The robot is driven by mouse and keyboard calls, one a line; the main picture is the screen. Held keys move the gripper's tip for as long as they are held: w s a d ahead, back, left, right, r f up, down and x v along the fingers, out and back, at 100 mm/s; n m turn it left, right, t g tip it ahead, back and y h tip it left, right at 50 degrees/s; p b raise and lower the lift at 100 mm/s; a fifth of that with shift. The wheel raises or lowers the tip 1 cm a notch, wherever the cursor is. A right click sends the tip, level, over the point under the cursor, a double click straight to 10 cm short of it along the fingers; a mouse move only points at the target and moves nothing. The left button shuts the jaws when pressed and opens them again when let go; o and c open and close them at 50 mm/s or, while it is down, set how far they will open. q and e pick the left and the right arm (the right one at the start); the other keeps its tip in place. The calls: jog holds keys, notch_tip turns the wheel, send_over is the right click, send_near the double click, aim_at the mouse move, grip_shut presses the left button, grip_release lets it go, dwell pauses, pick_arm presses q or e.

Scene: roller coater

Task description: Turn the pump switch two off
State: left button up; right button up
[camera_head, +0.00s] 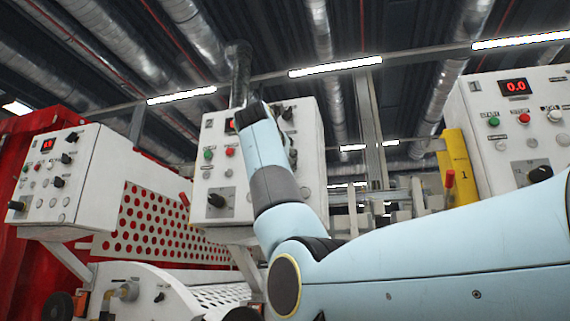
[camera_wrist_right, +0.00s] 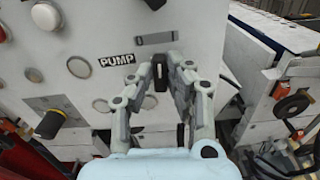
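In the right wrist view, a white control panel (camera_wrist_right: 95,30) carries a label reading PUMP (camera_wrist_right: 117,60). Beside and below this label is a small black upright switch knob (camera_wrist_right: 160,77). The fingers of my right gripper (camera_wrist_right: 163,72) are on either side of this knob, and they look apart, with the knob between them. Whether they touch it is unclear. In the head view, my right arm reaches up to the middle control panel (camera_head: 312,140) and covers much of its face, so the gripper is mostly hidden there. My left gripper is not in view.
In the head view, similar panels stand left (camera_head: 88,165) and right (camera_head: 480,150).

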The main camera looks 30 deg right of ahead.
grip_shut()
jog(key=shift+w+a+n+p, duration=0.1)
jog(key=shift+n+p, duration=1.05)
jog(key=shift+n, duration=2.35)
jog(key=o, duration=0.8)
grip_release()
jog(key=shift+c, duration=0.2)
jog(key=v, duration=1.2)
